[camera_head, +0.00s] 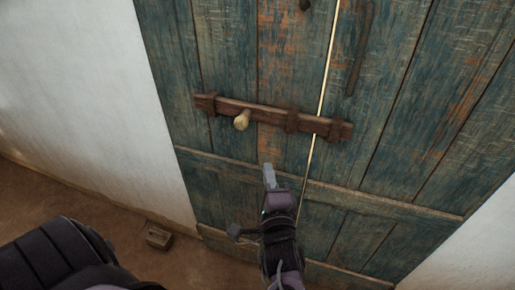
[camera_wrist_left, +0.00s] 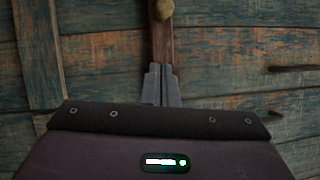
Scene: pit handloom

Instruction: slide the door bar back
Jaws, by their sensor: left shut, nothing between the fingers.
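The wooden door bar (camera_head: 268,113) lies across the blue-green double door, tilted slightly in the picture. It crosses the bright gap (camera_head: 323,75) between the two leaves and passes through dark brackets. A pale round knob (camera_head: 242,120) sticks out of its left part. My left gripper (camera_head: 269,170) is shut and empty, below the bar and a little right of the knob, apart from the knob. In the left wrist view its closed fingers (camera_wrist_left: 161,75) point toward the knob (camera_wrist_left: 165,10), with part of the bar (camera_wrist_left: 162,45) behind them. My right gripper is not in view.
A raised wooden cross rail (camera_head: 390,203) runs over the door below the bar. A vertical handle (camera_head: 360,50) is on the right leaf. White wall (camera_head: 90,100) flanks the door. A small block (camera_head: 158,237) sits on the brown floor near the wall.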

